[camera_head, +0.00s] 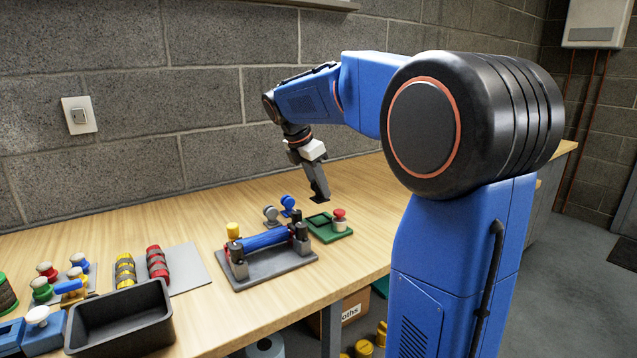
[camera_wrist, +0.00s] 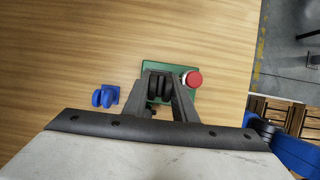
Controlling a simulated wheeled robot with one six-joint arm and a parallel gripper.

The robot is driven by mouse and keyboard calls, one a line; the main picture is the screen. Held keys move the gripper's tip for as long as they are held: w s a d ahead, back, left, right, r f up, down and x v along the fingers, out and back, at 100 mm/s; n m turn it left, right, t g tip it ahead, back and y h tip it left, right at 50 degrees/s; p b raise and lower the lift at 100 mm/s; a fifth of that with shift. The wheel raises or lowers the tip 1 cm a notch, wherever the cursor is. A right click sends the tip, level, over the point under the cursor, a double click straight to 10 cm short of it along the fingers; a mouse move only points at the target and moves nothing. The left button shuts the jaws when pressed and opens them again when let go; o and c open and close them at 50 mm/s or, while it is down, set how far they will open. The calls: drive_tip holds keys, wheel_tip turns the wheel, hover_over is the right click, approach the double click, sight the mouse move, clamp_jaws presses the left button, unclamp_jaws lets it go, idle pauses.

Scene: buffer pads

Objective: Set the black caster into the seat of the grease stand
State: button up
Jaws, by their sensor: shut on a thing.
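A green stand (camera_head: 334,236), which I take for the grease stand, lies on the bench with a dark square seat (camera_head: 319,220) and a red-topped knob (camera_head: 339,215). The stand (camera_wrist: 205,100) and its red knob (camera_wrist: 191,79) also show in the wrist view. My gripper (camera_head: 319,196) points down and appears to be above the seat side of the stand. In the wrist view my gripper (camera_wrist: 160,87) is shut on the black caster (camera_wrist: 158,85), with its dark wheels between the fingers. The fingers and caster hide the seat there.
A blue caster (camera_head: 288,205) and a grey caster (camera_head: 270,213) stand left of the green stand. A grey fixture (camera_head: 268,272) with a blue roller is nearer. A black bin (camera_head: 118,318) and a grey mat (camera_head: 190,266) with rollers lie farther left. Bare bench lies behind.

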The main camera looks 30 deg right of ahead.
sight(319, 199)
drive_tip(key=shift+f, duration=2.15)
drive_tip(key=shift+f, duration=1.1)
drive_tip(key=o, duration=1.2)
drive_tip(key=v, duration=1.7)
drive_tip(key=shift+r, duration=0.2)
